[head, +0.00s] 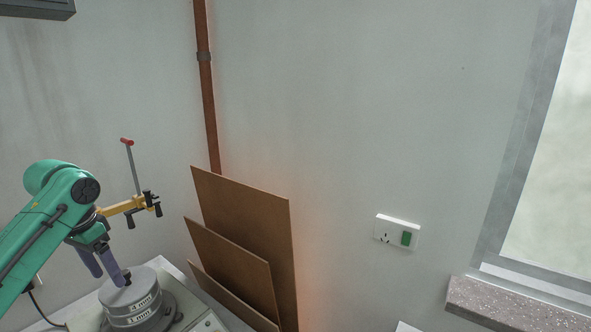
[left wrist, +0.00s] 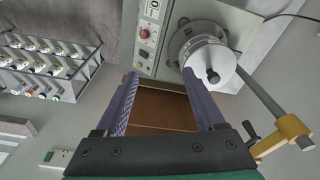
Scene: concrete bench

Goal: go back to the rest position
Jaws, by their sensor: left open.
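My left gripper (head: 110,278) hangs at the end of my green arm at the lower left of the head view, with its purple fingers pointing down. It is open, with the fingers apart and nothing between them in the left wrist view (left wrist: 160,76). The fingers are close to the round grey top of a machine (head: 138,309). This part also shows in the left wrist view (left wrist: 215,61), by the right fingertip. I cannot tell whether they touch. My right gripper is not in view.
A yellow bracket (head: 122,207) and a red-ended lever (head: 130,160) stand close beside the gripper. Brown boards (head: 245,225) lean on the wall to the right. The left wrist view shows a rack of bottles (left wrist: 45,68) and a red button (left wrist: 145,34).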

